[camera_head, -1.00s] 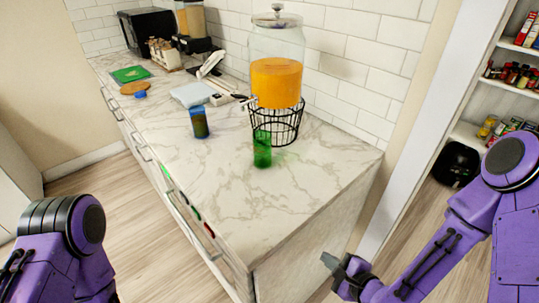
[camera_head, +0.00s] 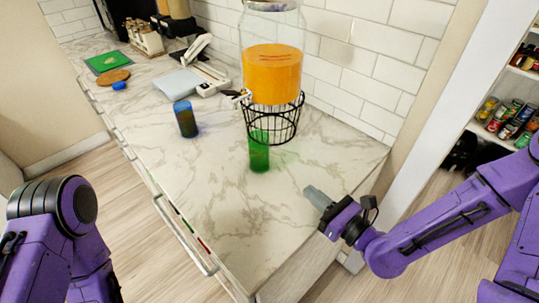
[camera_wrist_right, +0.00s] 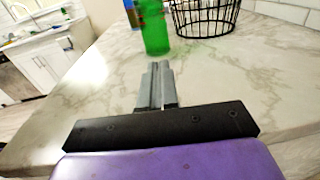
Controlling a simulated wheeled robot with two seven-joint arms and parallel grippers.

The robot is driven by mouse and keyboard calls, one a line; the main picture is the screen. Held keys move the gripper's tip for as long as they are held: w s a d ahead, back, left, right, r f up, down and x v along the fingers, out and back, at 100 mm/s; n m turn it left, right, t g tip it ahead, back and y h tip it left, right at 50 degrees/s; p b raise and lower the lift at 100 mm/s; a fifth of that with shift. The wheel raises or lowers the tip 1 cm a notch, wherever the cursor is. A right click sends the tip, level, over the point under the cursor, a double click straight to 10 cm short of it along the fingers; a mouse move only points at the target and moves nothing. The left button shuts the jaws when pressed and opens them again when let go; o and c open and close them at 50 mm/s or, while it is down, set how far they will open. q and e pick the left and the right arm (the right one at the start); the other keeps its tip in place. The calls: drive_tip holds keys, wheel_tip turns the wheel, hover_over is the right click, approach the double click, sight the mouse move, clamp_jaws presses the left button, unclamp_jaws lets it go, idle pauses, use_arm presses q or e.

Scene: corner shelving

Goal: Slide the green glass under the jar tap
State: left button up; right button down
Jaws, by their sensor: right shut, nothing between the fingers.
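The green glass (camera_head: 259,155) stands upright on the marble counter, just in front of the black wire stand (camera_head: 286,124). The glass jar (camera_head: 272,75) with orange drink sits on that stand. Its tap (camera_head: 238,96) points to the left, up and left of the glass. My right gripper (camera_head: 313,194) is shut and empty over the counter's right edge, right of and nearer than the glass. In the right wrist view the shut fingers (camera_wrist_right: 157,80) point toward the green glass (camera_wrist_right: 154,32), with a gap between. My left gripper is out of view.
A blue glass (camera_head: 186,119) stands left of the green one. A white scale-like device (camera_head: 190,80), a brown round board (camera_head: 113,76) and a green board (camera_head: 108,62) lie farther back. A tiled wall runs behind. The front counter is clear.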

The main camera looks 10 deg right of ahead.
sight(267, 159)
drive_tip(key=shift+w+a+r, duration=0.1)
drive_tip(key=shift+w+a, duration=0.1)
drive_tip(key=shift+w, duration=0.1)
drive_tip(key=p+x, duration=0.1)
drive_tip(key=x, duration=0.5)
drive_tip(key=p+x, duration=0.2)
drive_tip(key=x, duration=0.4)
drive_tip(key=shift+s+a+r+p, duration=0.1)
drive_tip(key=shift+a+p, duration=0.2)
drive_tip(key=shift+a, duration=0.2)
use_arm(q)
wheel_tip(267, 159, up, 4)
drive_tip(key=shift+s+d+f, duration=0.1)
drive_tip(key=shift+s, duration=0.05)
use_arm(e)
drive_tip(key=shift+w+a, duration=0.1)
drive_tip(key=shift+w, duration=0.2)
